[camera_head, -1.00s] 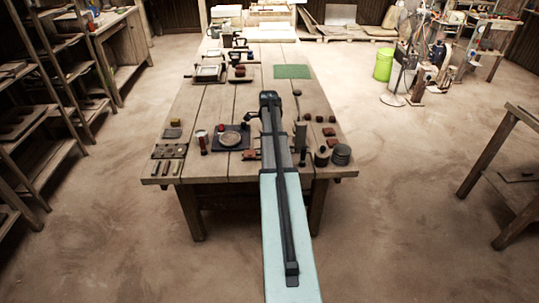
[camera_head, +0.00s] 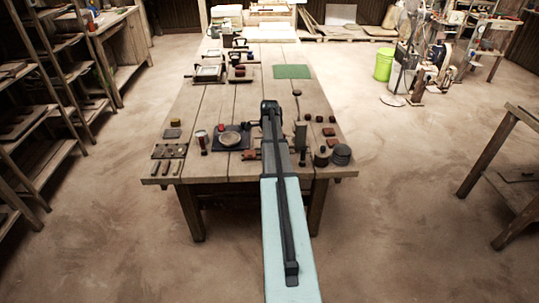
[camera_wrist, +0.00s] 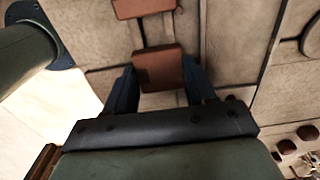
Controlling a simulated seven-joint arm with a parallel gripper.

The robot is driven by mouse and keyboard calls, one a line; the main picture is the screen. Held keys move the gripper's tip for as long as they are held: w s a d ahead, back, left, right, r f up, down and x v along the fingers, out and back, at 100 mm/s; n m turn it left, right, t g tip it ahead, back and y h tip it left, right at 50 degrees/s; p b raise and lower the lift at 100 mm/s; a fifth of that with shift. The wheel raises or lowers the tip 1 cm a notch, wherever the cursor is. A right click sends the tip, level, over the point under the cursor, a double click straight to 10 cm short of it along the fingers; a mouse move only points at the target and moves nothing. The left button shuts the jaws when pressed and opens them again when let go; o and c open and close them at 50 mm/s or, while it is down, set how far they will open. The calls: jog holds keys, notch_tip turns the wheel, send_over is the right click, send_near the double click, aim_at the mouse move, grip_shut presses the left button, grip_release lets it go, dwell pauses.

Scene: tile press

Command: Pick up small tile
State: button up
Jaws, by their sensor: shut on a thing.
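My gripper (camera_wrist: 158,72) shows in the wrist view, with its two dark blue fingers on either side of a small reddish-brown tile (camera_wrist: 160,70). It is shut on this tile. A second reddish tile (camera_wrist: 142,8) lies ahead of it at the top edge of the wrist view. In the head view my arm hides the gripper and the held tile. A reddish tile (camera_head: 249,155) shows on the plank table (camera_head: 215,105), just left of my arm. More small reddish pieces (camera_head: 328,132) lie right of the arm.
A dark square plate with a round disc (camera_head: 230,138) is left of my arm. A block with holes (camera_head: 169,151) is farther left. Dark round pieces (camera_head: 342,155) stand near the right front edge.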

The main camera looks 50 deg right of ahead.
jog(key=shift+c, duration=0.2)
notch_tip(320, 180, up, 8)
jog(key=r, duration=0.1)
notch_tip(320, 180, up, 4)
send_over(230, 138)
jog(key=shift+a+f, duration=0.1)
jog(key=shift+f, duration=4.65)
jog(key=shift+f, duration=0.2)
